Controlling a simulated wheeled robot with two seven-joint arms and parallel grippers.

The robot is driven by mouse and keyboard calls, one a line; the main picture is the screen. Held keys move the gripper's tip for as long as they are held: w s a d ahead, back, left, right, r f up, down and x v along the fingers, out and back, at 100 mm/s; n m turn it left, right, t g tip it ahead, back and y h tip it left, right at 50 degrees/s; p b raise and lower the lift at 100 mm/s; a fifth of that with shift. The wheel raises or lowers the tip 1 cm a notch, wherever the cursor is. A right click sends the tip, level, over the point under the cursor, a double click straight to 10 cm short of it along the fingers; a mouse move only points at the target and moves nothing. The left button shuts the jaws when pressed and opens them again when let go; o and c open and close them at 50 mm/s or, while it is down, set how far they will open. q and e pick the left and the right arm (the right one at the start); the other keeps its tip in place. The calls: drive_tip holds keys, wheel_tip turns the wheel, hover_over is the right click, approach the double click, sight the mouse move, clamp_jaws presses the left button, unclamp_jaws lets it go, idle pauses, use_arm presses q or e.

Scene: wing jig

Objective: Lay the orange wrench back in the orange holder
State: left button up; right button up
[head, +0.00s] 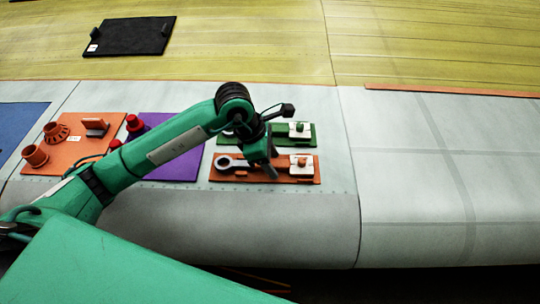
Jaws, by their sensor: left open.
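The middle of the wrench is partly hidden by my gripper. My left gripper (264,166) points down over the middle of the board and is open around or just above the wrench; I cannot tell whether it touches it. My right gripper is not in view.
A green holder (308,140) lies just behind the orange one, partly behind my arm. A purple board (180,168) and an orange board (85,127) with several fittings lie to the left. A black board (130,36) lies at the back. The right wing surface is clear.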

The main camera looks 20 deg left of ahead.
use_arm(q)
drive_tip(key=b+v, duration=0.4)
drive_tip(key=v, duration=1)
